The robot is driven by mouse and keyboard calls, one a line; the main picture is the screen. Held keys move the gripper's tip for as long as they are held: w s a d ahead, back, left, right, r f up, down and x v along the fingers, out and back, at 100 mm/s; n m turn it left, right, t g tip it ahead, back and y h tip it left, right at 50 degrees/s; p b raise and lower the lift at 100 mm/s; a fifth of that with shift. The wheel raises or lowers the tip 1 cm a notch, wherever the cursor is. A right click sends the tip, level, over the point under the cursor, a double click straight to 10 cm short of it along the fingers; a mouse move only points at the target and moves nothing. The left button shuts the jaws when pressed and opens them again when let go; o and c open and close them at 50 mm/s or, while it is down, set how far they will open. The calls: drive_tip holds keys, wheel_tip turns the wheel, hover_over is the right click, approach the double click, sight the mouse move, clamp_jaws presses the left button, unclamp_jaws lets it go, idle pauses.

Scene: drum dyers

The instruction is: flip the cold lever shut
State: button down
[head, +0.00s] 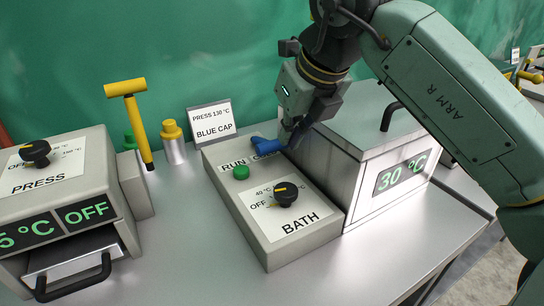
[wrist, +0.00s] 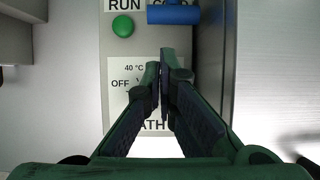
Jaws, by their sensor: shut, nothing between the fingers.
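The cold lever is a blue handle (head: 265,145) on the top far end of the grey bath control box (head: 262,238). It lies crosswise over the partly hidden COLD label. In the wrist view the blue lever (wrist: 173,14) is at the top edge, partly cut off. My gripper (head: 291,136) is shut and empty, its fingertips pointing down close to the lever's right end in the head view. In the wrist view my fingertips (wrist: 162,66) meet over the box, with a gap in the picture between them and the lever. I cannot tell whether they touch it.
A green RUN button (head: 241,172) and a black BATH knob (head: 286,194) share the box. A metal bath reading 30 °C (head: 362,170) stands close on the right. A yellow T-handle (head: 130,100), yellow-capped bottle (head: 172,140) and press (head: 55,190) are left. The front table is clear.

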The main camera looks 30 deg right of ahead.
drive_tip(key=p+x, duration=0.2)
drive_tip(key=x, duration=0.8)
idle(0.4)
